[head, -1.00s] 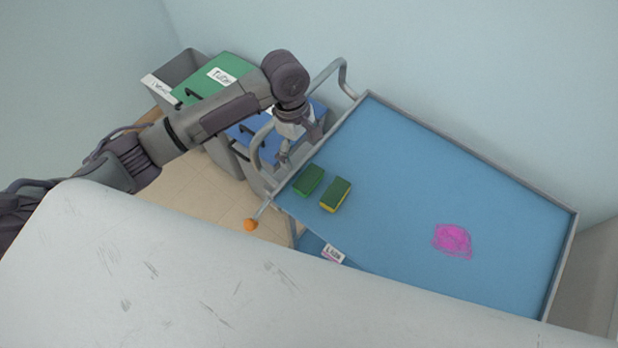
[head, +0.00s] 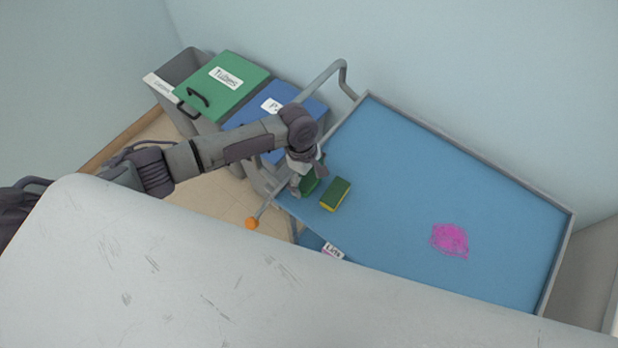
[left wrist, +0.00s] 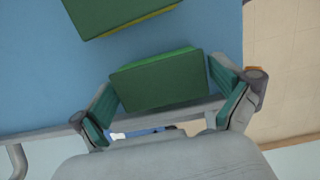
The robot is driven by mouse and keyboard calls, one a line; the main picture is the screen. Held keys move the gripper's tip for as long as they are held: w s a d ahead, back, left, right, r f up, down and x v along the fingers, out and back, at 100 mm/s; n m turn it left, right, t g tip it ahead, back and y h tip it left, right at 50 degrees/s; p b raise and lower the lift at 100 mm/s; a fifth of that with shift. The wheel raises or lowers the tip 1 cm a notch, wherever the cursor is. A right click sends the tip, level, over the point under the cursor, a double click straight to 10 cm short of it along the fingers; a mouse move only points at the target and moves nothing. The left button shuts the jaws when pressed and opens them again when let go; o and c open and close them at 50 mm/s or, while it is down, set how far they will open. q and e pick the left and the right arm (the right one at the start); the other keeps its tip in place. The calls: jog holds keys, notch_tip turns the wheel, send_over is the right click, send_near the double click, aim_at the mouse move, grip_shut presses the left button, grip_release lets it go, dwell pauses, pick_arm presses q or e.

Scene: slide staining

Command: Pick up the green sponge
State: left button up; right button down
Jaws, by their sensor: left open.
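The green sponge (head: 310,184) lies on the blue trolley top near its left edge, partly hidden by my left gripper (head: 303,178) in the head view. In the left wrist view the green sponge (left wrist: 160,80) sits between the two spread fingers of my left gripper (left wrist: 165,100). The gripper is open, and I cannot tell whether either finger touches the sponge. A second sponge with a green top and yellow body (head: 335,194) lies just right of it. That one also shows at the top of the left wrist view (left wrist: 115,14). My right gripper is not in view.
The blue trolley top (head: 400,165) has a raised grey rim and a pink stain (head: 450,240) at the right. Its handle (head: 325,78) rises at the left. Bins with a green lid (head: 235,95) and a blue lid (head: 305,100) stand beyond it. The trolley's middle is clear.

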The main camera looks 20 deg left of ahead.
aim_at(311, 178)
pick_arm(q)
jog(key=c, duration=0.5)
jog(key=shift+c, duration=0.2)
jog(key=shift+r, duration=0.65)
notch_tip(311, 178, up, 3)
jog(key=shift+f+b, duration=0.1)
jog(key=shift+b, duration=0.3)
jog(key=s+d+r+b, duration=0.1)
jog(key=s+d+r, duration=0.5)
jog(key=d, duration=0.4)
jog(key=shift+r, duration=0.5)
jog(key=shift+o, duration=0.2)
jog(key=shift+s, duration=0.1)
